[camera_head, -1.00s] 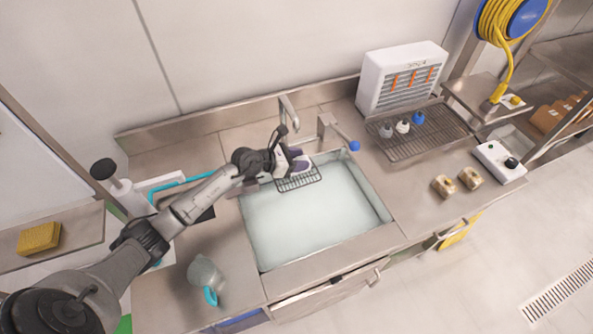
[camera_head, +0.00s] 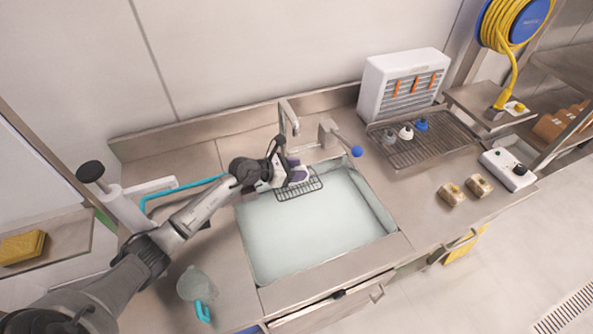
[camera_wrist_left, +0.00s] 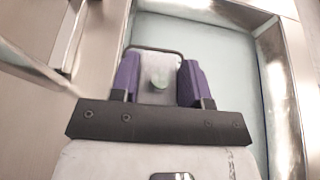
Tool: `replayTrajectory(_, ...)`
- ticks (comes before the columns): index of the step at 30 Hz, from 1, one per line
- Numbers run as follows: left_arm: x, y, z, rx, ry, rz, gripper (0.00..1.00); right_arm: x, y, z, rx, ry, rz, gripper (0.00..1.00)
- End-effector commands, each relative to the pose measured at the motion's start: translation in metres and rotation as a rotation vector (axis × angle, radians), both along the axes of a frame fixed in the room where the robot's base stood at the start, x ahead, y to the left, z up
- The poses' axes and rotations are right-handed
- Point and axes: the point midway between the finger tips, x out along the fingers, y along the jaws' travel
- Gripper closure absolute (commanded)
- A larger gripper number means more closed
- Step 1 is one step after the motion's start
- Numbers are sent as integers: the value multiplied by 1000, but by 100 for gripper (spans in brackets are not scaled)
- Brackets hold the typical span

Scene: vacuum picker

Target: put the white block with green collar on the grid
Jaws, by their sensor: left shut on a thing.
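My left gripper (camera_head: 294,172) has purple fingers and is over the back edge of the sink, by the small wire rack there. In the left wrist view it (camera_wrist_left: 160,82) is shut on the white block with green collar (camera_wrist_left: 159,79). Only a pale face and a greenish round spot of the block show between the fingers; the fingers hide most of it in the head view. A wire grid (camera_head: 428,140) lies on the counter right of the sink, with small grey, white and blue-topped pieces near its left and back edges. My right gripper is not in view.
The sink (camera_head: 315,235) holds pale water. A small wire rack (camera_head: 301,187) hangs at its back edge. A faucet (camera_head: 288,115) and a blue-knobbed lever (camera_head: 356,151) stand behind. A white louvred unit (camera_head: 402,80) stands behind the grid. Two beige blocks (camera_head: 451,195) lie right of the sink.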

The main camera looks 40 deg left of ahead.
Motion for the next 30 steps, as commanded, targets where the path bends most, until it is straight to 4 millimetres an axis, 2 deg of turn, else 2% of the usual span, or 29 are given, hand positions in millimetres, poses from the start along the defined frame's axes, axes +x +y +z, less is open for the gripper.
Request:
replayTrajectory(18, 0, 0, -11, 1, -2, 1, 87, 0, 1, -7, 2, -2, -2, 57)
replayTrajectory(19, 0, 0, -12, 0, 0, 0, 55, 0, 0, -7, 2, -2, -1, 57)
replayTrajectory(26, 0, 0, -12, 0, 0, 0, 33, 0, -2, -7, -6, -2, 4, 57)
replayTrajectory(30, 0, 0, -12, 0, 0, 0, 32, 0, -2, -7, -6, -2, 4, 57)
